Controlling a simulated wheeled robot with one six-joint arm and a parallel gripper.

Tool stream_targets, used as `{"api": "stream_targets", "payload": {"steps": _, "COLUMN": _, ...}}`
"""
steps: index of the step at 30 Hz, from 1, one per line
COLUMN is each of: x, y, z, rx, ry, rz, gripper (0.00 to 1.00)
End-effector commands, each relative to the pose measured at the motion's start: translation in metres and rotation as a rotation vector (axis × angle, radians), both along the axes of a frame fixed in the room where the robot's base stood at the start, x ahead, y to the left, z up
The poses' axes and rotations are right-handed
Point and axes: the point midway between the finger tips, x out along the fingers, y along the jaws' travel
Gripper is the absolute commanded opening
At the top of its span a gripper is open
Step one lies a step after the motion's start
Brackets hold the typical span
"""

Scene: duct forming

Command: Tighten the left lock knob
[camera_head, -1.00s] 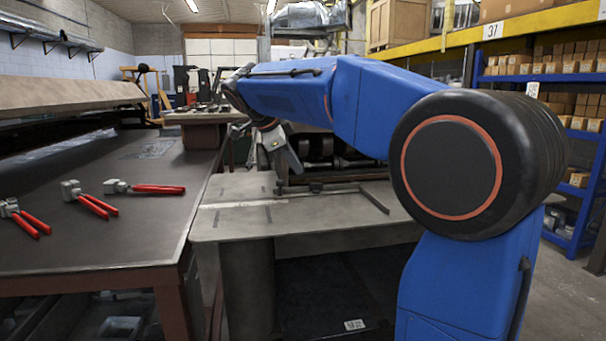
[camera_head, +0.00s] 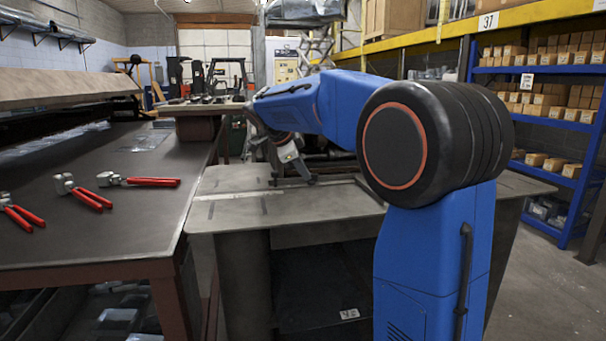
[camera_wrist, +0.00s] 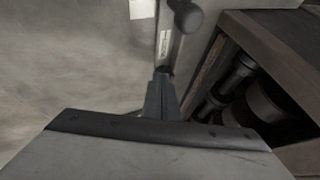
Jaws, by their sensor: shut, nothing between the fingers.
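A black rounded lock knob (camera_wrist: 188,17) shows at the top of the wrist view, beside a narrow metal strip with a small label (camera_wrist: 165,45). I cannot tell from this view whether it is the left one. My gripper (camera_wrist: 161,82) points towards the strip, with its fingers together and empty, apart from the knob in the picture. In the head view my gripper (camera_head: 308,178) is low over the grey worktable (camera_head: 225,213). A small dark upright piece (camera_head: 273,180), perhaps a knob, stands to its left. Fine detail there is too small to tell.
A dark housing with rollers (camera_wrist: 245,85) lies close on the right in the wrist view. Several red-handled tools (camera_head: 150,181) lie on the left bench (camera_head: 100,235). A blue shelf with boxes (camera_head: 555,125) stands at right.

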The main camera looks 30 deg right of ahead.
Motion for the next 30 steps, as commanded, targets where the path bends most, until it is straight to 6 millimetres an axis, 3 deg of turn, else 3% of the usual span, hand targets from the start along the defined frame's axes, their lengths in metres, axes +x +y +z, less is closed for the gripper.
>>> {"api": "stream_targets", "payload": {"steps": 30, "x": 0.005, "y": 0.001, "z": -0.0004, "rx": 0.0, "ry": 0.002, "rz": -0.105, "gripper": 0.0}}
